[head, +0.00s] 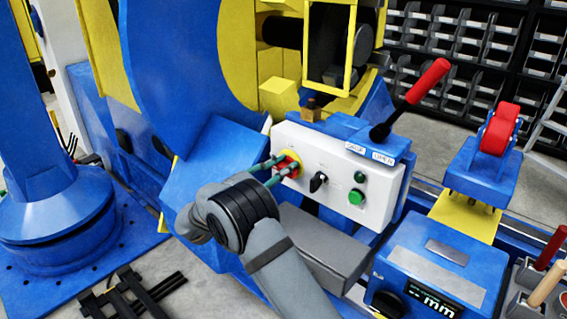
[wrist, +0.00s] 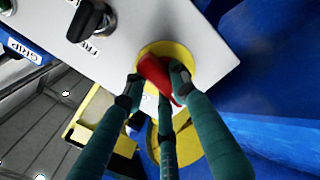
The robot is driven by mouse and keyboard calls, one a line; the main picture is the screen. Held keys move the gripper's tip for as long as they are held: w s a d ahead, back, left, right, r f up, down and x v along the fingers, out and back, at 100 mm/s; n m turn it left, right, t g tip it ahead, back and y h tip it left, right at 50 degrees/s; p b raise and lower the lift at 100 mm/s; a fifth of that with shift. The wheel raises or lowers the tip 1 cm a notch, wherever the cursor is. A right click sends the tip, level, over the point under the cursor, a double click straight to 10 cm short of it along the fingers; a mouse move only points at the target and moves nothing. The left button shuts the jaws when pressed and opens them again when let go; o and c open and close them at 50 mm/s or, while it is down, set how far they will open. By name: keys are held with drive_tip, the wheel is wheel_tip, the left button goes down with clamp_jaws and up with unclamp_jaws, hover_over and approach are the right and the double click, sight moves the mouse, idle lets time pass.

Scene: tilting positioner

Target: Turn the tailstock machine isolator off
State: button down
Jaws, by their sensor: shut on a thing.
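The tailstock machine isolator is a red rotary handle (head: 293,170) on a yellow round plate (head: 289,155), at the left end of a white control panel (head: 335,160). In the wrist view the red handle (wrist: 153,72) lies slantwise across the yellow plate (wrist: 186,52). My gripper (head: 281,168) reaches it from the left. In the wrist view its teal fingers (wrist: 157,88) are shut on the red handle, with dark fingertips on both sides of it. The fingers partly hide the handle, and any on/off marks cannot be read.
A black selector switch (head: 318,181), a green button (head: 356,197) and a green lamp (head: 360,176) sit to the right on the panel. A red-gripped lever (head: 428,82) rises above it. A grey box (head: 320,240) juts out below. The blue positioner body (head: 205,165) stands close on the left.

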drive_tip(key=shift+n+p, duration=0.3)
drive_tip(key=shift+n, duration=0.2)
drive_tip(key=c, duration=1.4)
unclamp_jaws()
drive_tip(key=v, duration=1.2)
drive_tip(key=shift+w, duration=0.1)
drive_tip(key=x, duration=1.2)
